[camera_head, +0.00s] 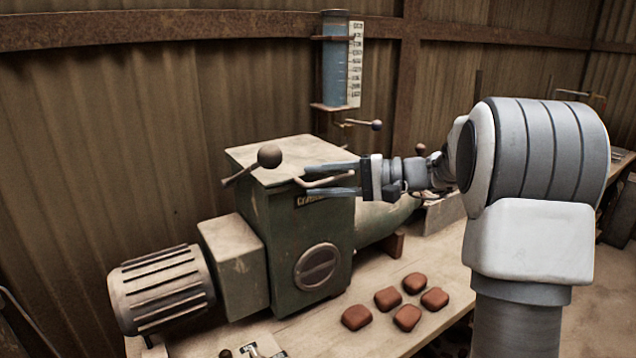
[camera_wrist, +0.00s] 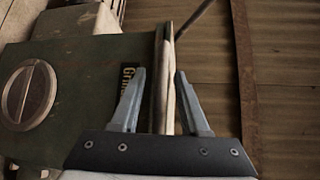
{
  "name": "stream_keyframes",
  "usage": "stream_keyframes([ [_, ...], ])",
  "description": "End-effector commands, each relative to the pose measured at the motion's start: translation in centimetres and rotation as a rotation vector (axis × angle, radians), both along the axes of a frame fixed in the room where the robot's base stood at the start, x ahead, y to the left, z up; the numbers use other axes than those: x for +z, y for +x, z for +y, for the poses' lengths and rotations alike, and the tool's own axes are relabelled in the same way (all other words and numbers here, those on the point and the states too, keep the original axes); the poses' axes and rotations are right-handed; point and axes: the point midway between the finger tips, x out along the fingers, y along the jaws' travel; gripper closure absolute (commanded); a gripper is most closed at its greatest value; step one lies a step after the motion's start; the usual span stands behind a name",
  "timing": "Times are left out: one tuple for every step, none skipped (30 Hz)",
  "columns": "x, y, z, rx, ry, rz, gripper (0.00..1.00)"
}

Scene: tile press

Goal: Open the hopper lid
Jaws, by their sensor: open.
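The hopper (camera_head: 310,235) is a green metal box with a round dial-like plate on its front. Its pale, worn lid (camera_head: 268,158) lies flat and shut on top. A pale bar handle (camera_head: 325,181) sticks out from the lid's front edge. My gripper (camera_head: 308,179) is open, with one finger above the handle and one below it. In the wrist view, the handle (camera_wrist: 169,105) runs between the two spread fingers of my gripper (camera_wrist: 160,74). I see a gap on each side of it, and no finger clearly touches it.
A ball-ended lever (camera_head: 269,157) rises by the lid's left side. A ribbed motor (camera_head: 162,290) sits at the left. Several reddish-brown tiles (camera_head: 408,317) lie on the bench (camera_head: 325,340) in front. A blue gauge tube (camera_head: 336,60) hangs on the wall behind.

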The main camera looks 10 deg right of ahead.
Motion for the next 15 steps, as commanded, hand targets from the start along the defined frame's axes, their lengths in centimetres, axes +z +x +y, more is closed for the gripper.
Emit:
stream_keyframes([
  [-0.04,0.08,0.3,0.001,0.0,0.0,0.55],
  [-0.04,0.11,0.4,0.001,0.0,0.0,0.55],
  [-0.05,0.15,0.47,0.001,0.0,0.0,0.55],
  [-0.04,0.16,0.5,0.001,0.001,0.0,0.55],
  [-0.04,0.17,0.51,0.001,0.001,0.0,0.55],
  [-0.03,0.18,0.51,0.001,0.001,0.0,0.55],
  [-0.03,0.18,0.5,0.0,0.001,0.0,0.55],
  [-0.03,0.17,0.49,0.0,0.001,0.0,0.55],
  [-0.03,0.18,0.48,0.0,0.001,0.0,0.55],
  [-0.03,0.18,0.48,0.0,0.001,0.0,0.55],
  [-0.03,0.17,0.47,0.0,0.001,0.0,0.59],
  [-0.04,0.17,0.47,0.0,0.001,0.0,0.66],
  [-0.04,0.17,0.47,0.0,0.001,0.0,0.72],
  [-0.04,0.17,0.46,0.0,0.001,0.0,0.77],
  [-0.06,0.17,0.45,0.0,0.0,0.0,0.84],
])
